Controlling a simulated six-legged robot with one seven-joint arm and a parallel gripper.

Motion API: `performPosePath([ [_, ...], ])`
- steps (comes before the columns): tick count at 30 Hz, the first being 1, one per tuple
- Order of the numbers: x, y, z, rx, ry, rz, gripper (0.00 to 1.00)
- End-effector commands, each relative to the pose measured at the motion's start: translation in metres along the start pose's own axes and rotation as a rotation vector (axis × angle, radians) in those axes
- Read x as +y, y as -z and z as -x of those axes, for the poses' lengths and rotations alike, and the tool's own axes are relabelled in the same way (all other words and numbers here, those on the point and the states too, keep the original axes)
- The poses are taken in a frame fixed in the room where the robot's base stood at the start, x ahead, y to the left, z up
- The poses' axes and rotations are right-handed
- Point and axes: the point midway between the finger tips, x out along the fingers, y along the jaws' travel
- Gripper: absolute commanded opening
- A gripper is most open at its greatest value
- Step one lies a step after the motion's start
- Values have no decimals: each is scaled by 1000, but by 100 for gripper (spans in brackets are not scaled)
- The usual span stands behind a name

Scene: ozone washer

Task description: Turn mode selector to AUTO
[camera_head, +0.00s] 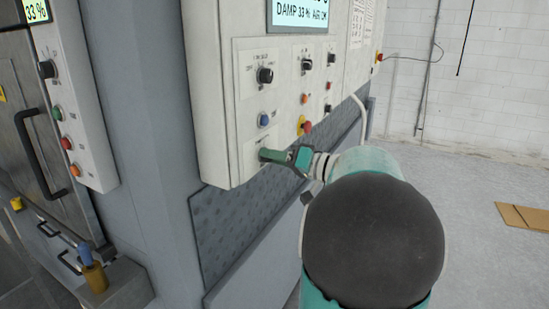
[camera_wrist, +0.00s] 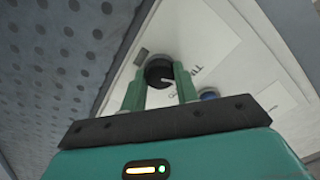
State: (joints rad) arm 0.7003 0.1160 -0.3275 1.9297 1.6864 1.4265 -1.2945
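My gripper (camera_head: 268,155) is at the lower-left plate of the white control panel (camera_head: 214,100), below the blue button. In the wrist view, the two green fingers of my gripper (camera_wrist: 159,74) stand apart on either side of a black rotary knob (camera_wrist: 158,72) with a pale pointer mark. A narrow gap shows beside the knob; contact cannot be told. Printing near it is mostly unreadable. Another black knob (camera_head: 265,75) is at the panel's upper left, with one more knob (camera_head: 307,64) to its right. I cannot read which knob is the mode selector or where AUTO is.
A blue button (camera_head: 263,119) is above my gripper and shows in the wrist view (camera_wrist: 208,95). A left-hand panel (camera_head: 81,120) carries another knob and several buttons. Open floor (camera_head: 470,180) lies right.

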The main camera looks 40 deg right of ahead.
Motion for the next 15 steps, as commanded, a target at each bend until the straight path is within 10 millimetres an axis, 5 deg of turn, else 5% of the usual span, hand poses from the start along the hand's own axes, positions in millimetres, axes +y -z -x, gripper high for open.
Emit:
performPosePath([
  [15,0,0,1,1,1,-85,8],
])
